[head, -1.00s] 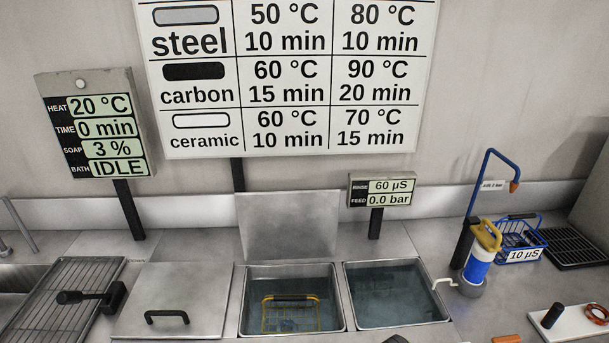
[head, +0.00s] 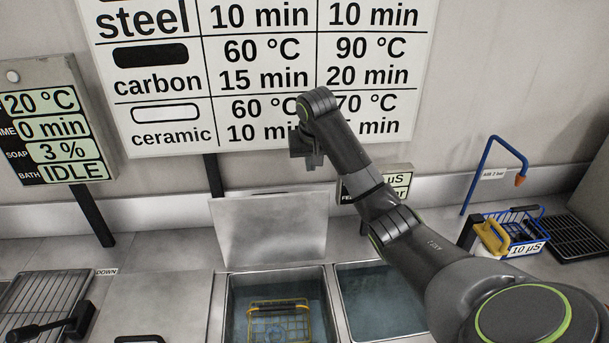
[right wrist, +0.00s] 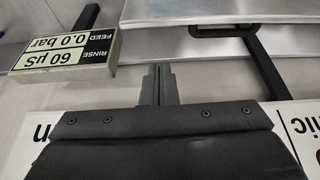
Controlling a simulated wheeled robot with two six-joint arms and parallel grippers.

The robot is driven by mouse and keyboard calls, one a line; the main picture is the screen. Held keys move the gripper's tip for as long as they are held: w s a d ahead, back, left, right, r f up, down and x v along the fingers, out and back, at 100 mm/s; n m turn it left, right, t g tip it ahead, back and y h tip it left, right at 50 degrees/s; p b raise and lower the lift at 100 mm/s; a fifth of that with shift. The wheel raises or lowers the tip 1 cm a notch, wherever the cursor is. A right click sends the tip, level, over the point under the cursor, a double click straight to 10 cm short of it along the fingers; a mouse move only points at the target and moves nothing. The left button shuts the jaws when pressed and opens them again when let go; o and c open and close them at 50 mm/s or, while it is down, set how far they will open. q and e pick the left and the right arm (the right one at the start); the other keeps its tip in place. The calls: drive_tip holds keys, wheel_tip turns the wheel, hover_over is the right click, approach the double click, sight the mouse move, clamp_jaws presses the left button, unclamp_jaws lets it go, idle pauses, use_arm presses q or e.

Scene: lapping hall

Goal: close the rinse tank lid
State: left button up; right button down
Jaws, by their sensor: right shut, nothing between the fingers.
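The rinse tank lid (head: 268,228) is a flat grey metal plate. In the head view it stands raised, nearly upright, behind the middle tank (head: 224,318), which holds a yellow wire basket (head: 278,322) in water. My right gripper (head: 311,163) is high in front of the wall chart, above the lid's upper right corner and apart from it. Its fingers are shut and empty, and they also show together in the right wrist view (right wrist: 158,80). My left gripper is in neither current view.
My right arm partly hides the rinse display (head: 392,183) and the open right tank (head: 372,295). A flat closed cover (head: 160,300) lies left of the middle tank.

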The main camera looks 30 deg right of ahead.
wheel_tip(320, 180, down, 7)
drive_tip(key=p, duration=0.6)
drive_tip(key=shift+w+p, duration=0.3)
drive_tip(key=shift+p, duration=0.1)
idle(0.4)
